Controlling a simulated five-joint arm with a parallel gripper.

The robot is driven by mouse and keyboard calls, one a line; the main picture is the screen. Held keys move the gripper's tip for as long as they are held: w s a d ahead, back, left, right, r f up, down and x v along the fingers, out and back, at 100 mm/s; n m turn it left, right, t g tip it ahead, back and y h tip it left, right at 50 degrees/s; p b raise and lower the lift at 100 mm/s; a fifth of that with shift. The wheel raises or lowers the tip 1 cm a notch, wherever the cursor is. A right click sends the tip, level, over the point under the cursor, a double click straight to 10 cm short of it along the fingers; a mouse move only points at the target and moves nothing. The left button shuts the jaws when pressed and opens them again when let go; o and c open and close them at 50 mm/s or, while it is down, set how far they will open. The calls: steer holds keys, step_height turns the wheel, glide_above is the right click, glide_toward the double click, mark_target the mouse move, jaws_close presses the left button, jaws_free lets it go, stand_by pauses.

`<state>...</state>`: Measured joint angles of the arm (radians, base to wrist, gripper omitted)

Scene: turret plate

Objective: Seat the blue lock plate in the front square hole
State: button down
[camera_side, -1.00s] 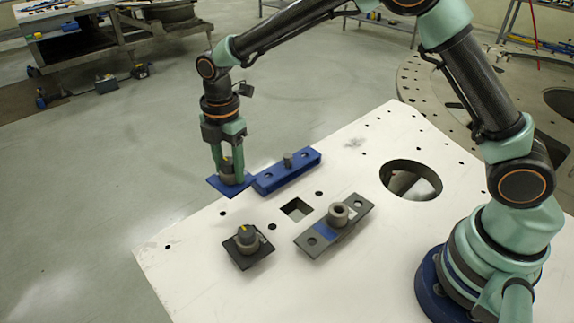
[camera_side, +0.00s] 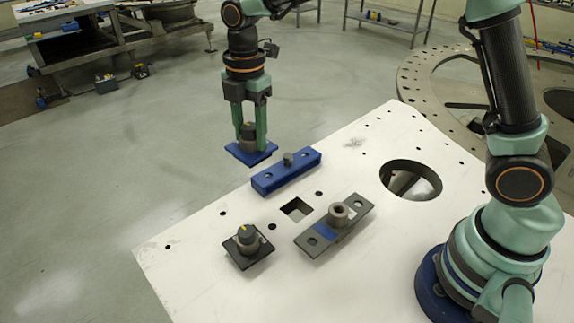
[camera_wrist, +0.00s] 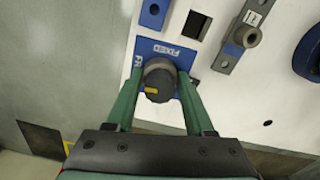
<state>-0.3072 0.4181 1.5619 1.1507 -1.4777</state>
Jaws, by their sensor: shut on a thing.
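My gripper (camera_side: 250,140) is shut on the grey knob of the blue lock plate (camera_side: 262,155) and holds it in the air, roughly level, beyond the blue bar. In the wrist view the plate (camera_wrist: 147,47) lies below the fingers with the word FIXED readable, and the dark knob (camera_wrist: 159,80) is between the fingertips. One open square hole (camera_side: 297,209) shows in the white table; it also shows in the wrist view (camera_wrist: 197,26). A black plate with a knob (camera_side: 246,248) rests on the table left of this hole; what is beneath it is hidden.
A blue bar with a peg (camera_side: 286,174) lies behind the square hole. A grey and blue bar with a round collar (camera_side: 335,225) lies right of the hole. The white table (camera_side: 370,265) has a large round opening (camera_side: 411,180) and several small holes.

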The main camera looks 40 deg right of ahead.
steer(key=s+d+f, duration=0.3)
steer(key=f, duration=0.4)
steer(key=s+d+f, duration=0.3)
steer(key=s+f, duration=0.1)
steer(key=f, duration=0.2)
steer(key=shift+d+f+m, duration=0.15)
steer(key=shift+f+m, duration=0.15)
steer(key=shift+f, duration=0.05)
steer(key=shift+f, duration=1.35)
stand_by(3.0)
jaws_free()
stand_by(0.4)
steer(key=shift+r, duration=0.15)
step_height(320, 180, up, 7)
stand_by(1.1)
